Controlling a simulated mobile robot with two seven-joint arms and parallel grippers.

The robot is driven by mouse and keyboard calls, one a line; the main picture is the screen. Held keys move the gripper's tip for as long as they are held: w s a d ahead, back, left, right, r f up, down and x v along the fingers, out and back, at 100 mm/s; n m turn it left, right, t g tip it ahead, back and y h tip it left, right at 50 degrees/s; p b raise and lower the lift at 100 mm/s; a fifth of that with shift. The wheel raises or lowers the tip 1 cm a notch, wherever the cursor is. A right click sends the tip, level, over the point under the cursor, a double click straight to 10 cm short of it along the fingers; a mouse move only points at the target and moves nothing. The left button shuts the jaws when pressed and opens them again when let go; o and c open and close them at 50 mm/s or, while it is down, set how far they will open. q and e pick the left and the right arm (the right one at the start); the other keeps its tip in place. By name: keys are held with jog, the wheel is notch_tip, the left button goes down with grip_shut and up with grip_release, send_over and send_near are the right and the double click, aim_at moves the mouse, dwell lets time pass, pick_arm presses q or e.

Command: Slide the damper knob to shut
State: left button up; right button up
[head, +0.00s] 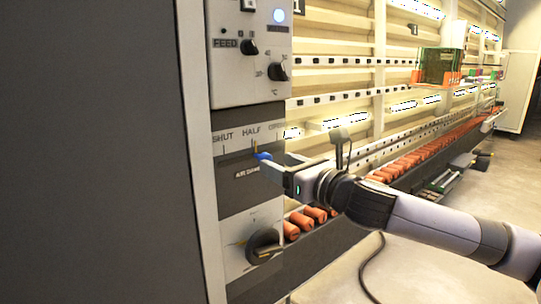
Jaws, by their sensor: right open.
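The damper scale on the machine's front panel reads SHUT at the left, HALF in the middle and a partly hidden mark at the right, with an AIR DAMPER label below. A small blue piece (263,156), which looks like the damper knob, sits a little right of the HALF mark. My right gripper (270,162) reaches in from the right with its fingertips at this blue piece. It is open; whether the fingers touch the piece cannot be told. My left gripper is out of view.
Above the scale are a FEED knob (249,47) and a temperature knob (278,71). A larger dark dial (264,246) is below my right gripper. Shelving and a row of orange rolls (425,150) stand behind on the right. A grey panel (95,150) fills the left.

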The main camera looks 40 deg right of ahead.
aim_at(264, 156)
jog(key=w, duration=0.2)
jog(key=shift+w+a+r+p, duration=0.1)
jog(key=shift+w+a+p, duration=0.05)
jog(key=shift+w+p, duration=0.2)
jog(key=shift+w, duration=0.5)
